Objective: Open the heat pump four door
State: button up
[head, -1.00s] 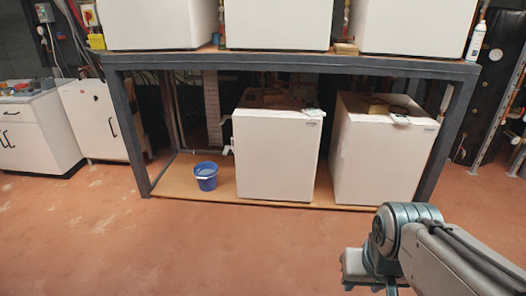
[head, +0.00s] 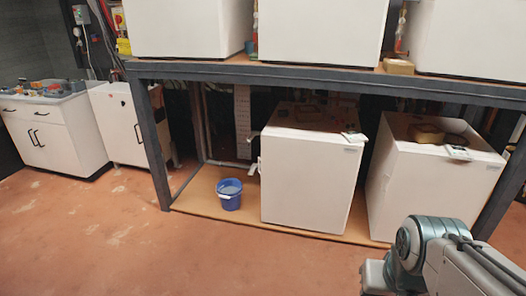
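Several white box-shaped heat pumps stand on a dark grey two-level rack. On the lower shelf are a middle unit (head: 310,180) and a right unit (head: 432,190), both with plain closed fronts. On the upper level are a left unit (head: 187,25), a middle unit (head: 318,30) and a right unit (head: 470,40), their tops cut off by the frame. I cannot tell which one is number four. Part of my arm shows at the lower right, in front of the lower right unit. My gripper's fingers are not in view.
A blue bucket (head: 229,194) stands on the lower shelf board, left of the lower middle unit. A dark rack post (head: 153,150) stands at the left. White cabinets (head: 50,135) with tools on top are at far left. The reddish floor (head: 180,255) in front is clear.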

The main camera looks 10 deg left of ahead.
aim_at(307, 185)
jog(key=u, duration=0.2)
jog(key=i, duration=1.6)
jog(key=u, duration=0.25)
jog(key=i, duration=1.6)
jog(key=u, duration=0.1)
